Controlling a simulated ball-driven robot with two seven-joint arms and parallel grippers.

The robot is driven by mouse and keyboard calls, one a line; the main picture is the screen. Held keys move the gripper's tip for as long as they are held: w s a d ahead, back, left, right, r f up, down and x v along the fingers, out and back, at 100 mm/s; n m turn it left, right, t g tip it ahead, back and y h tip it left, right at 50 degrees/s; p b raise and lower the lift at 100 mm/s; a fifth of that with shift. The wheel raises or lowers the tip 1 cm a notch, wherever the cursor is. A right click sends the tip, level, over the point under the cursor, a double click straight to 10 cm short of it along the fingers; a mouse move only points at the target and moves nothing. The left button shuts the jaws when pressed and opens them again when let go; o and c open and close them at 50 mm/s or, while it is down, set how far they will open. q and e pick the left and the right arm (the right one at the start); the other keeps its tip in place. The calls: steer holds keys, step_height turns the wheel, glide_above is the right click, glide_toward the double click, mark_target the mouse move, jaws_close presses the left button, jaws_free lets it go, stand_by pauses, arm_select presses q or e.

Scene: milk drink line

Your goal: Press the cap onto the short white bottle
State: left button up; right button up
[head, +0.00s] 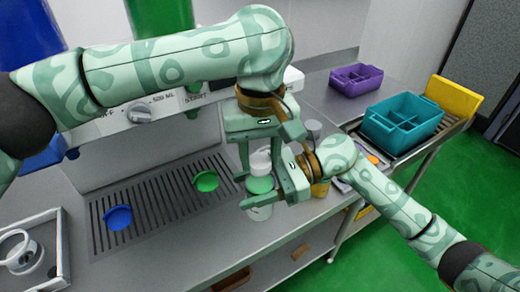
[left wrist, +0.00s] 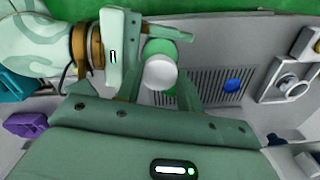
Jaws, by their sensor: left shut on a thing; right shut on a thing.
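The short white bottle (head: 260,212) is upright near the counter's front edge, with a flat green disc (head: 260,185) at its top. My right gripper (head: 262,196) reaches in from the right and is shut around the bottle. My left gripper (head: 262,168) points down from above, shut on a white rounded piece (head: 261,160) just over the green disc. In the left wrist view the white piece (left wrist: 160,72) sits between my left fingers and partly covers the green disc (left wrist: 165,48). I cannot tell whether the white piece touches the disc, nor which one is the cap.
A blue cup (head: 118,218) and a green cup (head: 206,181) are on the slotted drip tray (head: 160,205) to the left. A teal crate (head: 400,122) and a purple crate (head: 356,77) stand at the right. A machine stands behind.

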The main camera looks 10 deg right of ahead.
arm_select(q)
steer(key=shift+f, duration=0.1)
steer(key=o, duration=1)
step_height(320, 180, up, 12)
steer(key=shift+f, duration=0.1)
